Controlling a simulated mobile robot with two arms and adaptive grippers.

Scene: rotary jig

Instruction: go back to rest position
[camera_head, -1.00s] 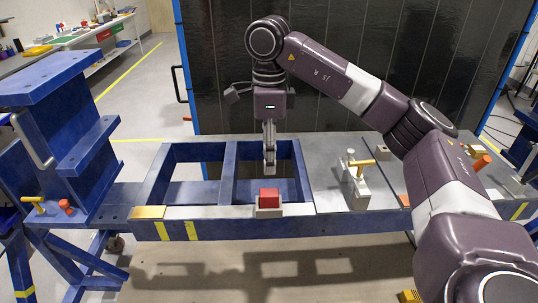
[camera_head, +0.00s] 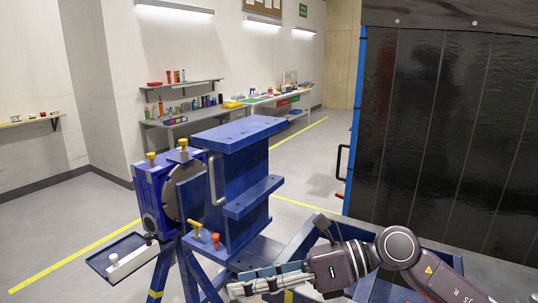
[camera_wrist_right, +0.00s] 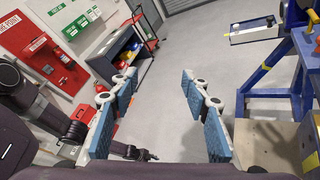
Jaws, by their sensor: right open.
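My right gripper (camera_head: 238,284) is at the bottom centre of the head view, pointing left. It is in front of the blue jig's upright bracket (camera_head: 236,165) and appears apart from it. In the right wrist view the gripper (camera_wrist_right: 157,82) is open, with its blue-padded fingers well apart and only floor between them. My left arm shows dark at the lower left of the wrist view, partly hidden behind a right finger; its gripper (camera_wrist_right: 130,152) is too small to read. The left arm is not in the head view.
The blue rotary unit (camera_head: 158,195) and a small tray (camera_head: 118,262) stand left of the bracket. A dark panel (camera_head: 450,130) stands at the right. The wrist view shows a shelf cart (camera_wrist_right: 122,58) and open grey floor (camera_wrist_right: 210,50).

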